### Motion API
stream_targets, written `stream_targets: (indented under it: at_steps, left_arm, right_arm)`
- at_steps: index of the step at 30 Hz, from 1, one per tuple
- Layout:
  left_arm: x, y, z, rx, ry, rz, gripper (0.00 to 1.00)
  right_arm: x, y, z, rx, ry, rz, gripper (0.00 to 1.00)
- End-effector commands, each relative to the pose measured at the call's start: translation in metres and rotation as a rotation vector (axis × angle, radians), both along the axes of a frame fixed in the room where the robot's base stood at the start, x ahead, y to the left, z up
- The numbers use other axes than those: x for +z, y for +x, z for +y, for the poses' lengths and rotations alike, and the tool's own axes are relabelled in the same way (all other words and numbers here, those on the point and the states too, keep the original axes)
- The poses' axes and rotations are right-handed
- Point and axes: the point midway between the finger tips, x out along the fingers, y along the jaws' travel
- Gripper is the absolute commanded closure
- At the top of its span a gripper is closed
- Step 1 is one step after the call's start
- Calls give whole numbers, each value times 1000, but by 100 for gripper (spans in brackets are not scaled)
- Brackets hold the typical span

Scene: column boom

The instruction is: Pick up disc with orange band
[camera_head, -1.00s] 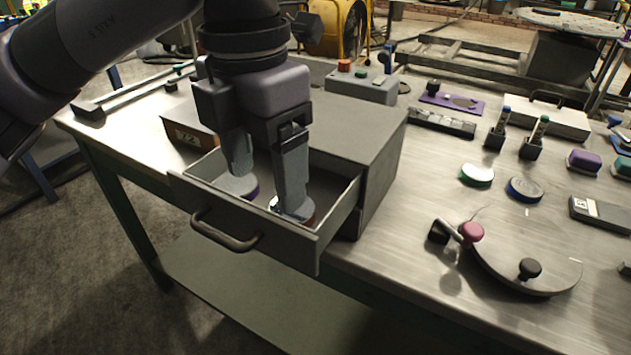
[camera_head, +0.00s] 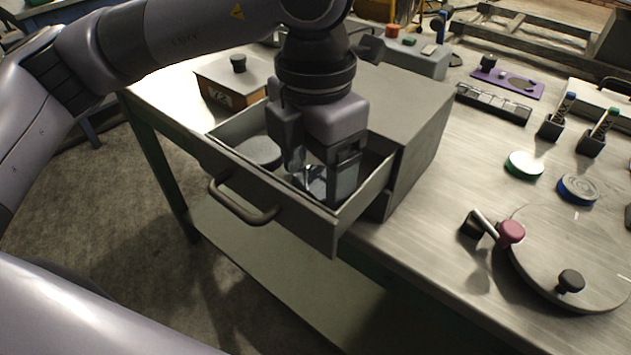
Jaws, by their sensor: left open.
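My left gripper (camera_head: 318,175) points down inside the open grey drawer (camera_head: 268,185). Its fingers are apart, one on each side of a disc with a pale top (camera_head: 314,187), which lies in the drawer's right part. The fingers and drawer front hide most of this disc, so its band colour cannot be made out now. Whether the fingers touch it is unclear. A second grey-topped disc (camera_head: 260,151) lies to the left in the drawer, just left of the gripper. My right gripper is not in view.
The drawer front with its handle (camera_head: 243,208) and the cabinet (camera_head: 412,120) surround the gripper closely. A box marked V2 (camera_head: 232,88) stands left. Green-banded (camera_head: 524,165) and blue-banded (camera_head: 578,188) discs and a round plate with knobs (camera_head: 570,250) lie right on the bench.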

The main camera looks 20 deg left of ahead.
Motion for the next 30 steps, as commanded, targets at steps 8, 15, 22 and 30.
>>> stream_targets:
  at_steps: [8,15,22,30]
  left_arm:
    - [0,0,0,0,-1,-1,60]
    - [1,0,0,0,-1,-2,83]
    - [9,1,0,0,-2,-3,83]
    - [52,1,-1,0,-2,-6,83]
  right_arm:
    - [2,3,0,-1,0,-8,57]
    - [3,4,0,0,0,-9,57]
    - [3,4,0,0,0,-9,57]
    - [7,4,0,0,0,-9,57]
